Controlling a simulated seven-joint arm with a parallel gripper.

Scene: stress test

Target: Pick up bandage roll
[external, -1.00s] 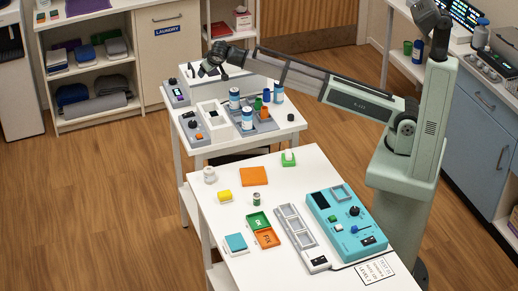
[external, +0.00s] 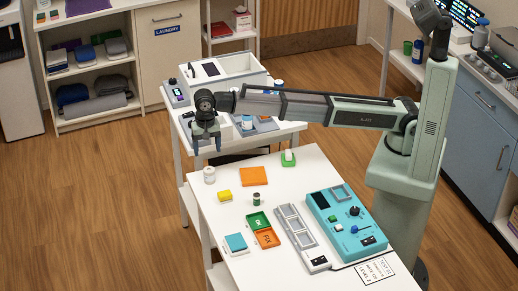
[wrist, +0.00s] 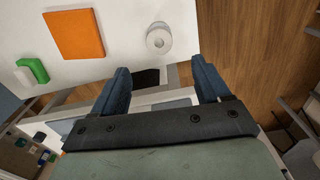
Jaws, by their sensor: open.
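The bandage roll, a small white cylinder (external: 209,175), stands upright near the far left corner of the white front table (external: 300,170). In the wrist view the white roll (wrist: 159,40) shows from above, with a round grey centre, just beyond the fingertips. My gripper (external: 207,148) points down above the gap between the two tables, on the far side of the roll and apart from it. In the wrist view its two blue fingers (wrist: 160,72) are spread wide with nothing between them.
An orange square (external: 253,176), a yellow block (external: 224,196) and a small dark green-labelled can (external: 257,199) are near the roll. A green holder with a white item (external: 288,158) is farther right. The rear table (external: 288,128) carries bins and bottles.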

